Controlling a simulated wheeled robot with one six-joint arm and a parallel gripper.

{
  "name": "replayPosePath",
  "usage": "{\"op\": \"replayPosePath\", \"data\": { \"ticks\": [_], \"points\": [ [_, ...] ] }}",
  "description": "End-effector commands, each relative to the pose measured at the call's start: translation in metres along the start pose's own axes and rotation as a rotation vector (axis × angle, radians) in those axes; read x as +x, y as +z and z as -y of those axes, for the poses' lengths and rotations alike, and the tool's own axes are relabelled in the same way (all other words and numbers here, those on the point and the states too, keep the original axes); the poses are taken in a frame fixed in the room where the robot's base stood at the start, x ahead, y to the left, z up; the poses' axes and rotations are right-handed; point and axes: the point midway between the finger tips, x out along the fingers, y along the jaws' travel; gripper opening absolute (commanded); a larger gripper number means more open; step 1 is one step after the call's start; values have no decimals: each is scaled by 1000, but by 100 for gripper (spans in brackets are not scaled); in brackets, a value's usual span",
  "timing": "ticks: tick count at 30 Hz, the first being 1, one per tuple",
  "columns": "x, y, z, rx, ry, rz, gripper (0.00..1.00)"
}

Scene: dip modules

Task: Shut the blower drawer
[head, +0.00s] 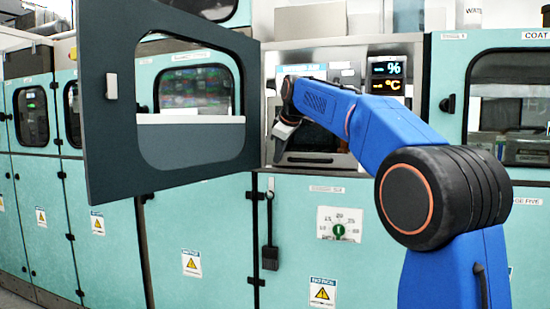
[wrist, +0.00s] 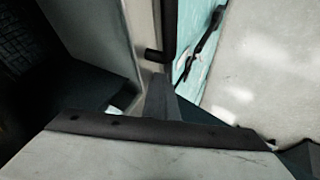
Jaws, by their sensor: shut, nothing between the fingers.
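The module's dark grey door (head: 108,130) hangs wide open to the left in the head view. Behind it is a metal-walled bay, partly covered by my blue arm. A dark, low front with a pale edge (head: 312,158) shows in the bay and may be the blower drawer; how far it stands out I cannot tell. My gripper (head: 279,156) points down at the bay's left side, close to the opening's edge. It is shut and empty. In the wrist view my gripper's dark fingers (wrist: 160,92) lie together; contact with anything is unclear.
A readout (head: 392,78) with % and °C signs sits at the bay's upper right. A closed teal cabinet with a dial (head: 338,225) is below. A closed windowed module (head: 512,105) stands to the right. The open door fills the space left of my gripper.

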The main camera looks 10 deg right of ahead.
Motion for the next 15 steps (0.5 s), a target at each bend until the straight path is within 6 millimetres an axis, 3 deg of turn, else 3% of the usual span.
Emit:
{"op": "replayPosePath", "data": {
  "ticks": [6, 15],
  "points": [
    [16, 0, -30, 1, 1, 0, 0],
    [27, 0, -51, 0, 1, 0, 0]
  ]
}}
